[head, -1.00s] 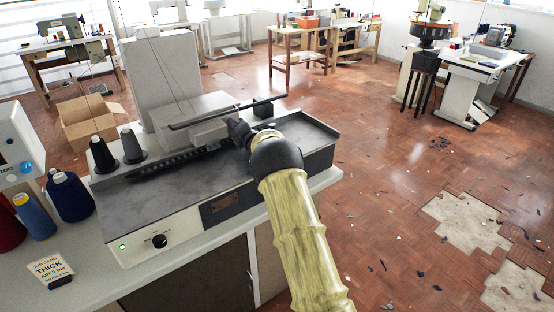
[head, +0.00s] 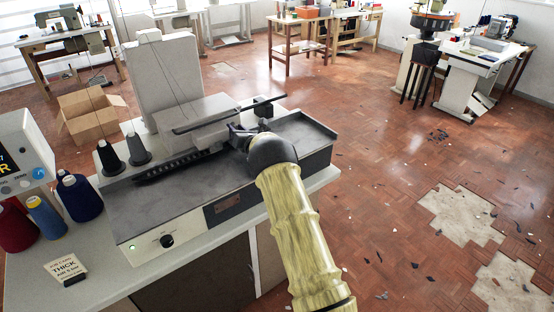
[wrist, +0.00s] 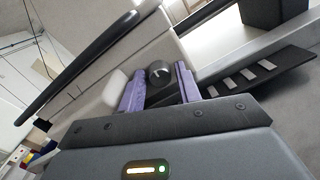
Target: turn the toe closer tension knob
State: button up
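A grey flat-topped machine (head: 210,180) stands on the bench, with a black toothed bar along its top. In the wrist view a round black knob (wrist: 160,72) with a white mark on its face shows between the tips of my two purple fingers. My gripper (wrist: 161,82) has its fingers apart, one on each side of the knob. I cannot tell whether they touch it. In the head view my gripper (head: 238,133) is over the rear of the machine, and my arm hides the knob. Another black dial (head: 167,241) is on the machine's front panel, beside a green light.
A long black bar (head: 228,112) runs above the machine and crosses the left of the wrist view (wrist: 80,65). Two dark thread cones (head: 138,150) stand on the left. A "THICK" card (head: 66,268) and coloured spools (head: 78,198) are on the bench.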

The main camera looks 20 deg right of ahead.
jog(key=shift+r+n+p, duration=0.2)
jog(key=shift+n+p, duration=0.2)
jog(key=shift+s+d+f, duration=0.1)
jog(key=shift+s+f, duration=0.15)
jog(key=b+v, duration=0.3)
jog(key=v, duration=1.3)
jog(key=shift+s+d+b, duration=0.15)
jog(key=shift+s+b, duration=0.15)
jog(key=shift+s, duration=0.05)
jog(key=shift+s+d+r+m+p, duration=0.15)
jog(key=shift+r+m+p, duration=0.15)
jog(key=shift+r+m, duration=0.15)
jog(key=m, duration=0.1)
jog(key=s+r+m+g+h+p, duration=0.1)
jog(key=m, duration=0.1)
jog(key=d+m+h, duration=0.1)
jog(key=m, duration=0.1)
jog(key=shift+s+r, duration=0.15)
jog(key=shift+r, duration=0.1)
jog(key=s+r+m+g+h+p, duration=0.3)
jog(key=s+m+g, duration=0.3)
jog(key=s+m, duration=0.6)
jog(key=shift+a+m+g+p, duration=0.3)
jog(key=shift+m+p, duration=0.55)
jog(key=shift+m, duration=1.4)
jog(key=shift+s+r, duration=0.1)
